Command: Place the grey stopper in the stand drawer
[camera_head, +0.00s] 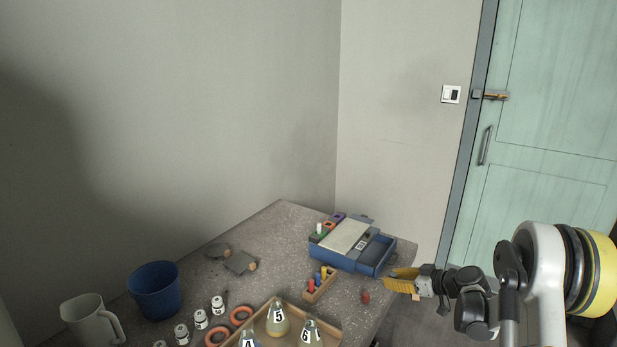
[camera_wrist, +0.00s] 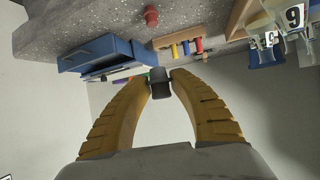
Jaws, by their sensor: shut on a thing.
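My gripper (camera_head: 390,281) has yellow fingers and is at the right edge of the bench, in front of the blue stand. In the wrist view my gripper (camera_wrist: 160,80) is shut on the grey stopper (camera_wrist: 160,90), held between the fingertips. I cannot make out the stopper in the head view. The blue stand (camera_head: 325,243) has a pale top panel and sits at the back right of the bench. Its blue drawer (camera_head: 377,268) appears pulled out on the side toward my gripper. The stand also shows in the wrist view (camera_wrist: 95,52). The stopper is apart from it.
A red stopper (camera_head: 366,297) stands close to my gripper. A wooden rack (camera_head: 318,290) with coloured pegs is left of it. A wooden tray (camera_head: 333,334) with numbered flasks is at the front. A blue bucket (camera_head: 155,289), white jug (camera_head: 92,320) and small jars fill the left.

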